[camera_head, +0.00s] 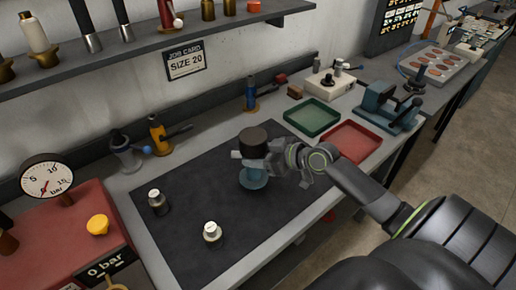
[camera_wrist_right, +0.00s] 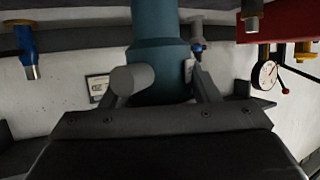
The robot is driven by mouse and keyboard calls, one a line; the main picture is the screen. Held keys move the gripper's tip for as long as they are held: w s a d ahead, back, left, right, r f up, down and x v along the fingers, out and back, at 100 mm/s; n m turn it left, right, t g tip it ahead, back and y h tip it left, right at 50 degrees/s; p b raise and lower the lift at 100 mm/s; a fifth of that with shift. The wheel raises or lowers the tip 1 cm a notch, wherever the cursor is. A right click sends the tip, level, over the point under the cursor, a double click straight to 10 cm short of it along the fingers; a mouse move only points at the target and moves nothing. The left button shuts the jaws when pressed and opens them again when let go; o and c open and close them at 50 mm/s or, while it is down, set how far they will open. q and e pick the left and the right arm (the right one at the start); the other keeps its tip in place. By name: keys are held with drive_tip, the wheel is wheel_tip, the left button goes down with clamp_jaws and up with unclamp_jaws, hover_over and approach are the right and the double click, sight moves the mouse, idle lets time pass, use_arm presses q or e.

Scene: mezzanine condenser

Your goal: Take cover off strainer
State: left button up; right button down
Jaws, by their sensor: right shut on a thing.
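The strainer (camera_head: 253,180) is a teal upright body on the dark mat, with a dark round cover (camera_head: 252,139) on top. My right gripper (camera_head: 258,161) reaches in from the right and is shut around the strainer just below the cover. In the right wrist view, which looks upside down, the teal body (camera_wrist_right: 155,55) sits between the fingers of my gripper (camera_wrist_right: 164,88). A grey round stub (camera_wrist_right: 140,76) shows beside the body there. My left gripper is not in view.
Two small white-topped parts (camera_head: 212,232) and (camera_head: 156,197) stand on the mat (camera_head: 185,240). A green tray (camera_head: 312,117) and a red tray (camera_head: 349,141) lie to the right. A gauge (camera_head: 46,178) on a red unit stands left. Valves line the back wall.

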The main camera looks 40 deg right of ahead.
drive_tip(key=shift+f, duration=1.65)
drive_tip(key=c, duration=0.9)
unclamp_jaws()
drive_tip(key=shift+f, duration=0.3)
drive_tip(key=shift+c, duration=0.2)
drive_tip(key=o, duration=0.4)
drive_tip(key=shift+s+r, duration=0.1)
drive_tip(key=shift+r, duration=0.05)
drive_tip(key=shift+o, duration=0.2)
drive_tip(key=shift+s+d, duration=0.1)
drive_tip(key=shift+s, duration=0.05)
drive_tip(key=b+v, duration=0.2)
drive_tip(key=v, duration=0.9)
drive_tip(key=shift+s+r, duration=0.2)
